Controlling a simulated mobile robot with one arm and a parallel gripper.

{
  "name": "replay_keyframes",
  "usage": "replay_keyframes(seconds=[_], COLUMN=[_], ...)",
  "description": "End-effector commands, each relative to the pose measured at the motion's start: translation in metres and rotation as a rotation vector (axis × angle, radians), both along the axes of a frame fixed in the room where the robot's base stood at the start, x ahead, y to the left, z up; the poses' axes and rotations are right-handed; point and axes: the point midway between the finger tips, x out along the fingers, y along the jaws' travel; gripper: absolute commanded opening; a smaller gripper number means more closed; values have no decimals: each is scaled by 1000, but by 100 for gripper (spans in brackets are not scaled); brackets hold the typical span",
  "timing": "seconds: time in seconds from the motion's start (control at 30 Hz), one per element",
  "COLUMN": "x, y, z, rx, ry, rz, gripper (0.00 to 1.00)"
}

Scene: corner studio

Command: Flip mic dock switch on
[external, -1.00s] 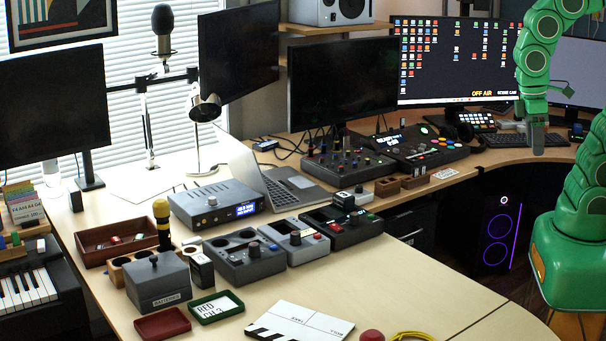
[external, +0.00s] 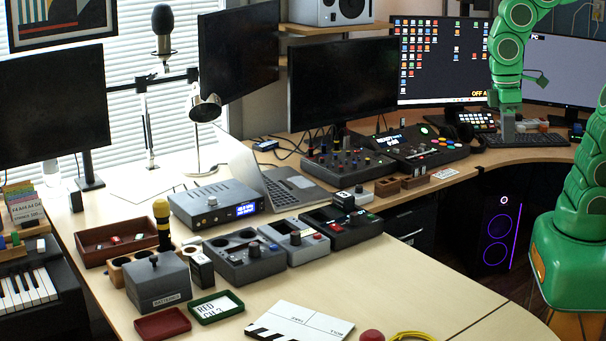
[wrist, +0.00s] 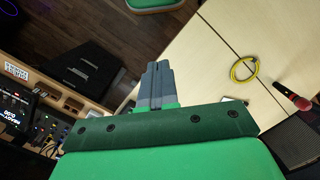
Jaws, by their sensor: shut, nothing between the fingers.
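My gripper (external: 507,138) hangs at the right over the back desk, in front of the monitors, with its fingers closed and empty. In the wrist view its fingers (wrist: 157,78) lie together, with no task object at the tips. Three dock-like units stand in a row on the light desk: a dark grey one with two round wells (external: 245,258), a lighter grey one (external: 295,241) and a black one (external: 343,226). I cannot tell which is the mic dock. Their switches are too small to read. My gripper is well away from all three.
A blue-grey box with a lit display (external: 215,205) and a laptop (external: 290,190) stand behind the docks. A clapperboard (external: 300,322) lies in front. The wrist view shows a yellow cable (wrist: 243,69) and red-headed microphone (wrist: 291,95).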

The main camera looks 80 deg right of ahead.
Motion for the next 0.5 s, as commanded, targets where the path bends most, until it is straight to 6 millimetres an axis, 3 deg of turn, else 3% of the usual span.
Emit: replay_keyframes(seconds=[0.5], x=[107], y=[10], z=[16], rx=[35], ry=[-52], rz=[94], gripper=[0])
